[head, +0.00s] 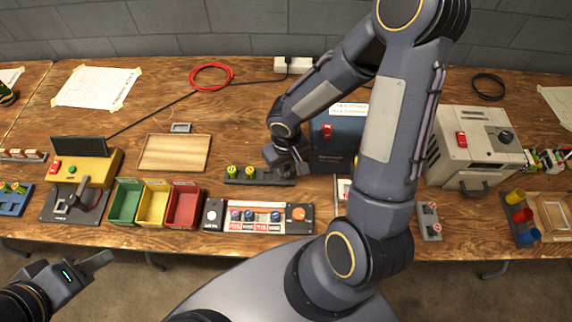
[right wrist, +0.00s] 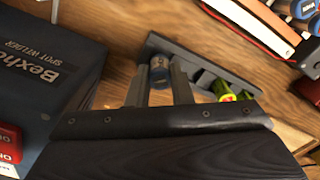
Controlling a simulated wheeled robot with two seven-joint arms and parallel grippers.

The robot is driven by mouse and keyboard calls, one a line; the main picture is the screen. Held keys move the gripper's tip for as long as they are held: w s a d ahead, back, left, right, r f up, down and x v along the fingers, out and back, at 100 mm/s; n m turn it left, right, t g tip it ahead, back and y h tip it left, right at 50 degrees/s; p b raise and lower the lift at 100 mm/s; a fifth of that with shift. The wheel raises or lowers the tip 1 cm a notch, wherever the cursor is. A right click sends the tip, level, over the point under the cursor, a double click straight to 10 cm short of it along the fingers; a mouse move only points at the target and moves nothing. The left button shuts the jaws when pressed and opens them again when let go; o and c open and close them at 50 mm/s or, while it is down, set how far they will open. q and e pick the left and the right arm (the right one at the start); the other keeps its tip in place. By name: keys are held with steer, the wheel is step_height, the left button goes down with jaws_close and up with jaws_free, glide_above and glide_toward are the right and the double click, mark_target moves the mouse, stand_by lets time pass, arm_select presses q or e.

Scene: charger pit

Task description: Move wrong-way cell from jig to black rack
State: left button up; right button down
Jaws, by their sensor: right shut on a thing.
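The black rack (head: 262,181) lies mid-table with two green-yellow cells (head: 231,172) standing in its left part. My right gripper (head: 297,168) is over the rack's right end. In the right wrist view its fingers are shut on a blue-grey cell (right wrist: 159,72) at the end of the rack (right wrist: 205,67). I cannot tell whether that cell is seated in the rack or just above it. A green cell (right wrist: 224,90) shows beside the right finger. The jig (head: 258,228) stands in front, with several blue-topped cells in it. My left gripper (head: 97,263) is at the lower left, off the table.
A dark blue spot welder (head: 330,160) stands close right of the rack, partly behind my right arm; it also shows in the right wrist view (right wrist: 45,75). Green, yellow and red bins (head: 184,207) stand left of the jig. A wooden tray (head: 174,153) lies behind them.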

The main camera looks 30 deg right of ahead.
steer(key=shift+f+b, duration=0.5)
steer(key=shift+b, duration=0.2)
stand_by(0.4)
